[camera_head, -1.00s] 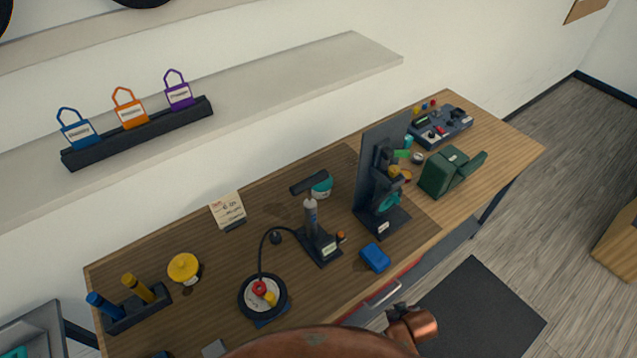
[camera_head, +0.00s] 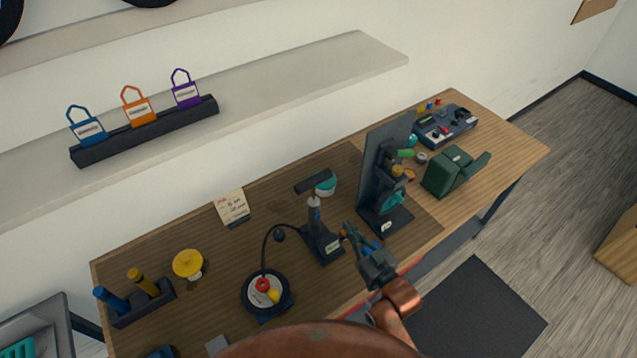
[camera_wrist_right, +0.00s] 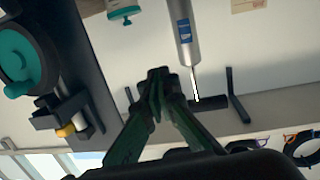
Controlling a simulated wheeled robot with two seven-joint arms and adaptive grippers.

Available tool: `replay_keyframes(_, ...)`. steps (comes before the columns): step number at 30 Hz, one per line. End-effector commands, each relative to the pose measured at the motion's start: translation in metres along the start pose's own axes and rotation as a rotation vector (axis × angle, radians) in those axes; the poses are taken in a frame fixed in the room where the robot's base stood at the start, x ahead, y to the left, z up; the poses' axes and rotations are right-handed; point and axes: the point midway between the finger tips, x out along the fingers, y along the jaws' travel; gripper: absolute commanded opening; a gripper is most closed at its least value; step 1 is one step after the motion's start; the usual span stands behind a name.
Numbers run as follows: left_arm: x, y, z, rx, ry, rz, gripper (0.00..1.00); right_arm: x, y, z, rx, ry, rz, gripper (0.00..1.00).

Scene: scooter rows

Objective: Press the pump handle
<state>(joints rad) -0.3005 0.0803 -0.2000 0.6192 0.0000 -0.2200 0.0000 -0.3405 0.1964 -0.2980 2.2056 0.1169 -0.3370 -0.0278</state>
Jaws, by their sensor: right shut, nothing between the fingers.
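The pump stands upright on the bench, with a dark T-shaped handle (camera_head: 314,181) raised on a thin rod above its grey barrel (camera_head: 314,216) and black base (camera_head: 324,246). My right gripper (camera_head: 346,231) is shut and empty, to the right of the barrel and lower in the picture than the handle, apart from it. In the right wrist view the shut fingertips (camera_wrist_right: 157,78) are beside the pump barrel (camera_wrist_right: 183,32), and the pump's rod and dark handle (camera_wrist_right: 210,102) show beyond them. My left gripper is not in view.
A black stand (camera_head: 378,165) with a dark panel is right of the pump. A round gauge-like dish (camera_head: 253,298) with a hose lies left of it. A yellow-topped object (camera_head: 188,264) stands farther left. The gripper mostly hides a blue block.

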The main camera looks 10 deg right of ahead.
Motion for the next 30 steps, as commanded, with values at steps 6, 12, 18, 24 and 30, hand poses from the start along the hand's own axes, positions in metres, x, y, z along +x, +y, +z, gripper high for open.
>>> replay_keyframes(6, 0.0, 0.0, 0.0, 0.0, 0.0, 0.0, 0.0, 0.016, -0.028, -0.081, 0.012, 0.382, -0.073, 0.0)
replay_keyframes(12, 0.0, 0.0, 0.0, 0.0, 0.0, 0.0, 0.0, 0.008, -0.038, -0.118, 0.03, 0.575, -0.101, 0.0)
replay_keyframes(18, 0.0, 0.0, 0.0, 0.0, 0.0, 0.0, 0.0, 0.005, -0.04, -0.126, 0.036, 0.622, -0.107, 0.0)
replay_keyframes(24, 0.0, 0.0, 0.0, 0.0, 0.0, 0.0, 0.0, 0.005, -0.04, -0.126, 0.035, 0.62, -0.106, 0.0)
replay_keyframes(30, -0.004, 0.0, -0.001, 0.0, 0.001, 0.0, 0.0, 0.013, -0.04, -0.133, 0.035, 0.622, -0.106, 0.0)
